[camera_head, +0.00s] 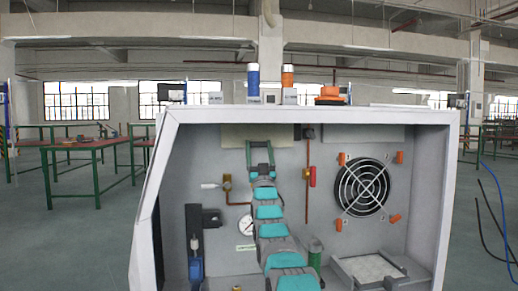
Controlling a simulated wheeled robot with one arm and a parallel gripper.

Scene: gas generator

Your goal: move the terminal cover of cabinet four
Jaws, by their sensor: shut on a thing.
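The grey-white cabinet (300,116) stands open toward me and fills the middle of the view. A beige rectangular plate, which looks like the terminal cover (230,137), is at the top of its back wall, left of centre. My gripper (260,145) reaches up to the plate's lower middle. Its two fingers stand a little apart and are closed on the plate, whose gripped part is partly hidden by them. My teal and grey arm runs up from the bottom centre. I cannot tell whether the plate touches the wall.
A round fan (364,188) with orange clips is at right inside the cabinet. A red-handled pipe (312,177), a brass valve (227,187) and a pressure gauge (246,225) flank my arm. A blue device (196,258) stands lower left, and a square tray (343,265) lower right.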

